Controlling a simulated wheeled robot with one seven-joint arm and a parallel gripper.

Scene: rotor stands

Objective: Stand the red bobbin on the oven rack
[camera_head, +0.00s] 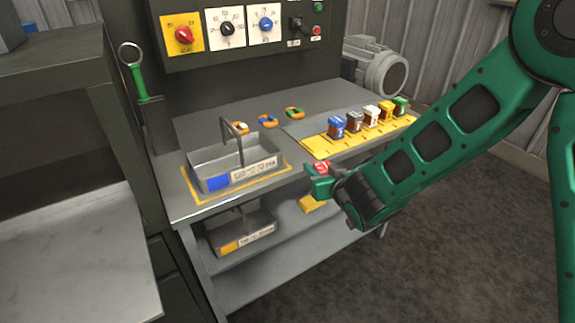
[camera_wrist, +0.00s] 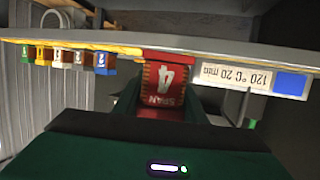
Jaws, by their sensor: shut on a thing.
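The red bobbin (camera_head: 321,167) is between the jaws of my gripper (camera_head: 326,180), just off the front edge of the bench. In the wrist view the red bobbin (camera_wrist: 166,90) shows a white 4 on its face, upside down; the jaws hide its lower part. A grey open tray with an upright bent handle (camera_head: 212,172) stands on the bench, left of my gripper. Its label (camera_wrist: 243,78) reads 120 °C 20 min beside a blue patch. It may be the oven rack; I cannot tell for sure. My gripper is apart from it.
Several coloured bobbins stand on a yellow strip (camera_head: 322,150) at the right of the bench. Three orange-rimmed rings (camera_head: 267,120) lie behind the tray. A second grey tray (camera_head: 228,247) with a yellow patch is on the lower shelf. A control panel (camera_head: 235,28) overhangs the back.

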